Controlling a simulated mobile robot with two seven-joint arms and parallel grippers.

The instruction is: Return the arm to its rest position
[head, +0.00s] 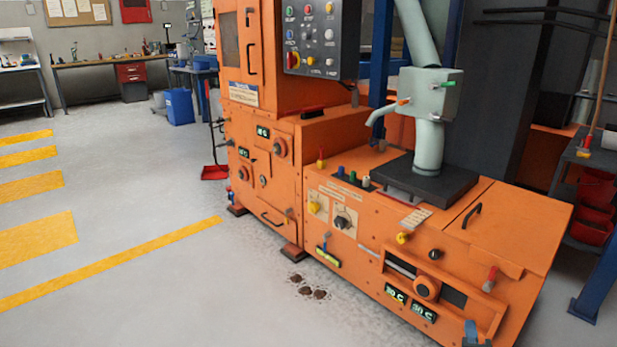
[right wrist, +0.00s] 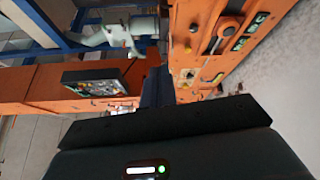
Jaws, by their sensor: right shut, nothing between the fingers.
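My right gripper (right wrist: 155,88) shows in the right wrist view as dark fingers beyond the black wrist housing. The fingers are together with nothing between them. They appear apart from the orange machine, whose panel side (right wrist: 195,50) lies beyond them. The orange bucket elevator machine (head: 265,190) fills the middle and right of the head view. I cannot clearly make out my right gripper in the head view. My left gripper is in neither view.
The dark control panel (head: 322,38) sits high on the machine. A grey-green pipe (head: 429,145) rises from a black plate (head: 425,180) on its top. Dark debris (head: 308,288) lies on the floor in front. A blue bin (head: 179,107) stands behind. Open floor lies left.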

